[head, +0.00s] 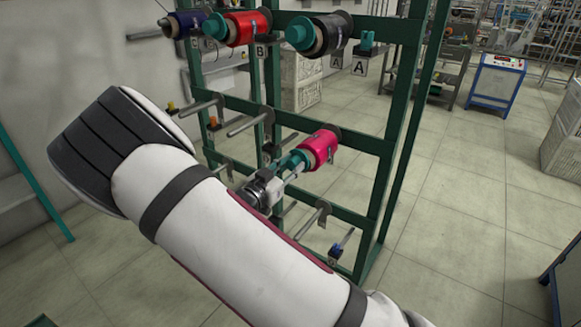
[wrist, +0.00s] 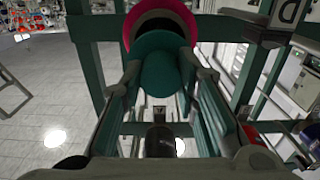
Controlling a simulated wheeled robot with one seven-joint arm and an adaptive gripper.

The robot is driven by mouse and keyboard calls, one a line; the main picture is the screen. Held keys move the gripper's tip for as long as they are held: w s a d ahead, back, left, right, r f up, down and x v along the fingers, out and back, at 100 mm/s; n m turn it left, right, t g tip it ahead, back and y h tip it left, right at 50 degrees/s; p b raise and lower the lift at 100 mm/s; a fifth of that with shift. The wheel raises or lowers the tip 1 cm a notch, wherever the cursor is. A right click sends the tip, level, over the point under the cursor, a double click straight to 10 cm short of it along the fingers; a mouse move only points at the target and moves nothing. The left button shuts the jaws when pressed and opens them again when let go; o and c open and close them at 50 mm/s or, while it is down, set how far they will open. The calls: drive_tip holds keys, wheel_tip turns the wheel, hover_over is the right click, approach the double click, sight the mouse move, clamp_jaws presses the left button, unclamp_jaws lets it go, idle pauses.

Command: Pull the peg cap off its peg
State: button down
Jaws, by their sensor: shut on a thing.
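The teal peg cap (head: 294,159) sits against the end of a magenta bobbin (head: 320,146) on the green rack. In the wrist view the cap (wrist: 163,68) is between the two fingers of my gripper (wrist: 167,82), with the magenta bobbin's rim (wrist: 131,22) right behind it. My gripper (head: 284,172) is shut on the cap, one finger on each side. The peg inside the bobbin is hidden, so I cannot tell how far the cap sits on it.
The green rack (head: 395,147) carries a red bobbin (head: 249,27) and a black bobbin (head: 333,33) with teal caps above. Bare pegs (head: 248,125) stick out to the left. A small blue clip (head: 337,251) is below. Open floor lies right of the rack.

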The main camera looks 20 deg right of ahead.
idle(0.3)
drive_tip(key=p+v, duration=0.1)
drive_tip(key=v, duration=0.5)
drive_tip(key=shift+p, duration=0.3)
idle(0.9)
